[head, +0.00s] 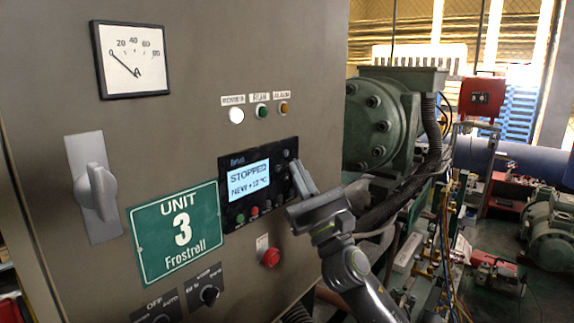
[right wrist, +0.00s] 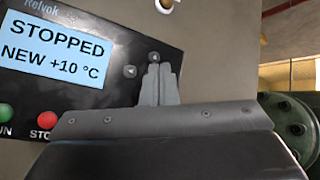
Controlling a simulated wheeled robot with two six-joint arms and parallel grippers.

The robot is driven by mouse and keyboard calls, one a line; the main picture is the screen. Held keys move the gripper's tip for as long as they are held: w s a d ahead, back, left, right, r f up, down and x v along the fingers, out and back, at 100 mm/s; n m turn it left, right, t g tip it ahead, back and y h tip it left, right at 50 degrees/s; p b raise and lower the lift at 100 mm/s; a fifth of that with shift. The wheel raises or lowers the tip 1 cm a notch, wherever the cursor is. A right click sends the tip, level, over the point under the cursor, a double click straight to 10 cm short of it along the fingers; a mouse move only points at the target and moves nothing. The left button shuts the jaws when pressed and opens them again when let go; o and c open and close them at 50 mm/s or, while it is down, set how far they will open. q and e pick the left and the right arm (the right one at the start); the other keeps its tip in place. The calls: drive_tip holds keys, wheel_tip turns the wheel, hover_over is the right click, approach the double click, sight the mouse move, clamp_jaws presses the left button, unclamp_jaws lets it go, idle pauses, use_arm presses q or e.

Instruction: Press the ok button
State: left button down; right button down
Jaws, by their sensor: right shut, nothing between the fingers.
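The dark controller panel (head: 226,166) is set in the grey cabinet door. Its lit screen (head: 249,181) reads STOPPED; in the right wrist view the screen (right wrist: 55,45) also reads NEW +10 °C. A small arrow button (right wrist: 129,71) shows right of the screen. No button marked OK can be made out; my fingers hide part of the key area. My right gripper (head: 301,178) is shut and empty, its tips at the panel's right side. In the right wrist view its fingertips (right wrist: 159,75) overlap the keys; contact cannot be told. My left gripper is not in view.
Below the screen are a green RUN button (right wrist: 5,113) and a red STOP button (right wrist: 46,118). A red knob (head: 270,257) sticks out lower on the door. A lever handle (head: 97,190) stands out at left. Green machinery (head: 375,125) and pipes lie right of the cabinet.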

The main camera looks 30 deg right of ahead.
drive_tip(key=shift+w+a, duration=0.1)
drive_tip(key=shift+w, duration=0.2)
idle(0.5)
drive_tip(key=shift+s+y, duration=0.15)
drive_tip(key=shift+y, duration=0.15)
drive_tip(key=shift+s+d, duration=0.3)
drive_tip(key=shift+s, duration=0.3)
drive_tip(key=s, duration=0.1)
drive_tip(key=s+d, duration=0.1)
drive_tip(key=s, duration=0.1)
drive_tip(key=s+d, duration=0.1)
drive_tip(key=shift+s+b, duration=0.25)
drive_tip(key=shift+b, duration=0.15)
idle(0.7)
